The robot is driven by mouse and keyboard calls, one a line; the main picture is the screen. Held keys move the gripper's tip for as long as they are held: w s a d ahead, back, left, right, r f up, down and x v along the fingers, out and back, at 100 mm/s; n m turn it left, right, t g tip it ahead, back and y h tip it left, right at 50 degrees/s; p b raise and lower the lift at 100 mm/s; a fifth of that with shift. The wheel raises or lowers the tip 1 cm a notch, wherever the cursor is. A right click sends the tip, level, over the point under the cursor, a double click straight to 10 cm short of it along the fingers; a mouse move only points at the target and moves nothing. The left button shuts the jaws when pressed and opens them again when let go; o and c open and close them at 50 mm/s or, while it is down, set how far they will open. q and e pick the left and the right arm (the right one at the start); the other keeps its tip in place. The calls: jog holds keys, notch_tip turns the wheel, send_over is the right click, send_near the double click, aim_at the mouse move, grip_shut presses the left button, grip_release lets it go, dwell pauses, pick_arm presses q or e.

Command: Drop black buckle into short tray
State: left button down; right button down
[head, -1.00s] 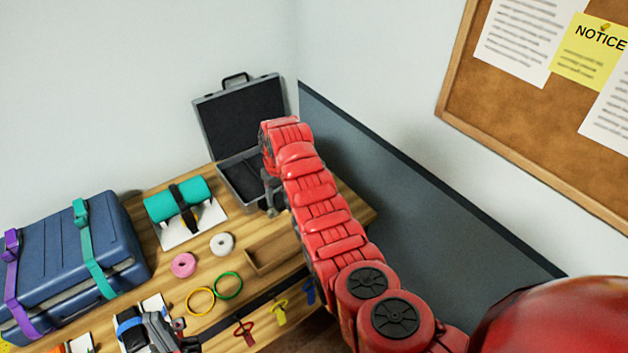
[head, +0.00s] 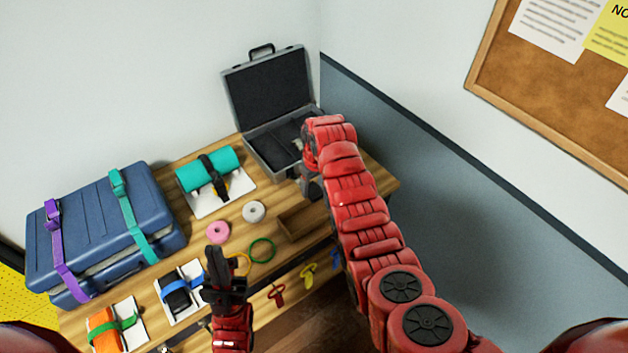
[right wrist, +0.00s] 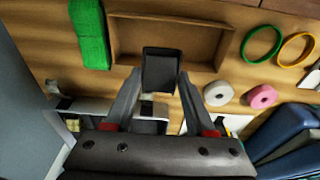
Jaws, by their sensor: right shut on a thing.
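The black buckle (right wrist: 161,68) is held between the fingertips of my right gripper (right wrist: 160,80) in the right wrist view. The gripper is shut on it. In that view the buckle overlaps the near wall of the short wooden tray (right wrist: 125,40); the tray's visible inside is empty. In the head view the tray (head: 287,232) sits at the table's front right, and my right gripper (head: 312,188) is just behind it. The buckle is not clearly visible there. My left gripper (head: 216,258) points up over the table front, away from the tray; its jaw opening is unclear.
An open grey case (head: 268,95) stands behind the right gripper. A green item (right wrist: 88,35) lies beside the tray. White (head: 254,212) and pink (head: 217,232) rolls, a teal roll (head: 195,172) and a blue suitcase (head: 90,225) occupy the table to the left.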

aim_at(313, 188)
jog(key=shift+f, duration=0.6)
jog(key=shift+c, duration=0.8)
grip_release()
jog(key=shift+r+b, duration=0.45)
jog(key=shift+r, duration=0.15)
jog(key=r, duration=0.1)
jog(key=r+b, duration=0.2)
jog(key=r, duration=0.1)
jog(key=shift+s+d+r, duration=0.1)
jog(key=shift+s+d, duration=0.05)
jog(key=shift+d, duration=0.1)
notch_tip(313, 188, up, 12)
jog(key=s+p, duration=0.1)
jog(key=p, duration=0.5)
jog(key=shift+s+d, duration=0.15)
jog(key=shift+d, duration=0.25)
